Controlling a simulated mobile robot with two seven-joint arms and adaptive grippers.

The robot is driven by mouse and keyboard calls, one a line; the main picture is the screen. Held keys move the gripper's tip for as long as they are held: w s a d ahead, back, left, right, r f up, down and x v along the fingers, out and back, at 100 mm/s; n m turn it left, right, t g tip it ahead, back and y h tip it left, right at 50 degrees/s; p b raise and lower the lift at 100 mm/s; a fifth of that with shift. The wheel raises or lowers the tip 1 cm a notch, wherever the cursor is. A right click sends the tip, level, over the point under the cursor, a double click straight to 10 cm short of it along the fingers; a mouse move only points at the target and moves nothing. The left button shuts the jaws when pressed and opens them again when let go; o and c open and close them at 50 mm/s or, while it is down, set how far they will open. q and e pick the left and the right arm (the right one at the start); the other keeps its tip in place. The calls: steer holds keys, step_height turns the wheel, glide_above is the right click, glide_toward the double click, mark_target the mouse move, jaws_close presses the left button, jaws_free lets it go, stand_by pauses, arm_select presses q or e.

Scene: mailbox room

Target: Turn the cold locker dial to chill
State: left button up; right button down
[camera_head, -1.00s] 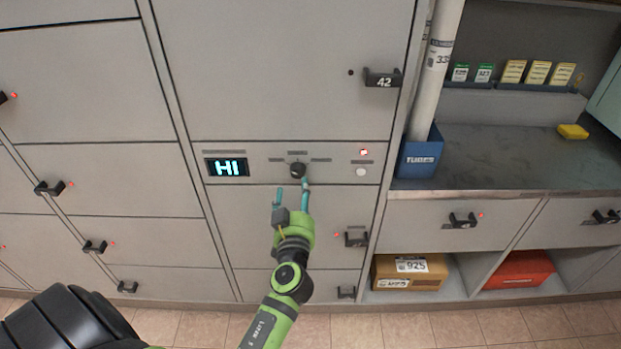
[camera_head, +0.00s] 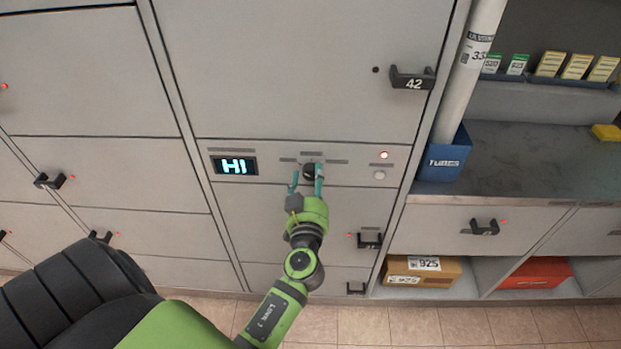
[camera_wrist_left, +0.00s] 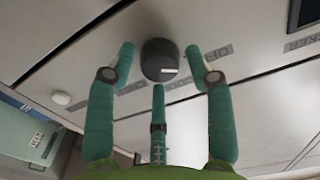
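The dark round dial (camera_head: 309,170) sits on the locker's control strip, with small labels around it. In the left wrist view the dial (camera_wrist_left: 162,61) shows a short white mark on its lower right. The lit display (camera_head: 235,166) left of the dial reads "HI". My left gripper (camera_head: 306,184) is open just in front of the dial. In the wrist view its teal fingers (camera_wrist_left: 164,70) stand on both sides of the dial and a third is below it, with gaps showing. The label wording is too small to read fully. My right gripper is not in view.
The handle marked 42 (camera_head: 412,78) juts out above. A blue tube holder (camera_head: 445,160) stands on the counter at right.

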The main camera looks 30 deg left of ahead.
arm_select(q)
steer(key=c, duration=0.6)
